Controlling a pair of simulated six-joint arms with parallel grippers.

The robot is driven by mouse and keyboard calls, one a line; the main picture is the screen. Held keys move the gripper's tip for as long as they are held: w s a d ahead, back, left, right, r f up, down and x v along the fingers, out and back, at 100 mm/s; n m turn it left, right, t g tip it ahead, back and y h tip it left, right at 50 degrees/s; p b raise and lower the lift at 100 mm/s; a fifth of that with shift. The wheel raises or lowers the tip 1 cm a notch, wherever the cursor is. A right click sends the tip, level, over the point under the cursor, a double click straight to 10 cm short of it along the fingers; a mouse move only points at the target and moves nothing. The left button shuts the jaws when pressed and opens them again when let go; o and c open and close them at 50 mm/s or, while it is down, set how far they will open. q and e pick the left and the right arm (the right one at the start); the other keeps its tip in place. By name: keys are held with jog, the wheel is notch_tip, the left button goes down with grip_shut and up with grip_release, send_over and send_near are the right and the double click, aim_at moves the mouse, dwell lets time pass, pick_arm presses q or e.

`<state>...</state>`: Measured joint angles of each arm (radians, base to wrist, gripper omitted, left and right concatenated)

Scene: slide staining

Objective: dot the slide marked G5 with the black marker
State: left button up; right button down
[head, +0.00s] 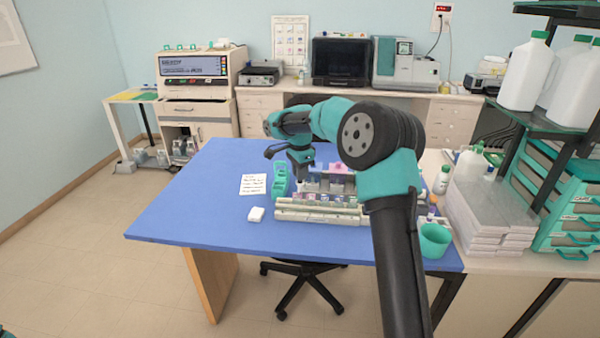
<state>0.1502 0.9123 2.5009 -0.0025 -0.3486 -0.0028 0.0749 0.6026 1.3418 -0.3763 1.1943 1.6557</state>
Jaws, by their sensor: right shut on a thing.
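My right gripper (300,172) points down over the back left end of the slide racks. It is shut on a small dark thing that looks like the black marker; the fingers and arm hide most of it. Slides with coloured labels stand in rows in a pale rack (318,215) on the blue table, with more slides behind them. The label writing is too small to read, so I cannot tell which slide is G5. I cannot tell whether the marker touches a slide. My left gripper is out of view.
A teal holder (280,180) lies left of the racks, beside a written white sheet (253,184) and a small white block (256,214). A teal cup (434,240) stands at the right edge. The left part of the blue table (190,210) is clear.

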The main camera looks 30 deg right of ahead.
dwell(0.6)
jog(key=shift+r, duration=3)
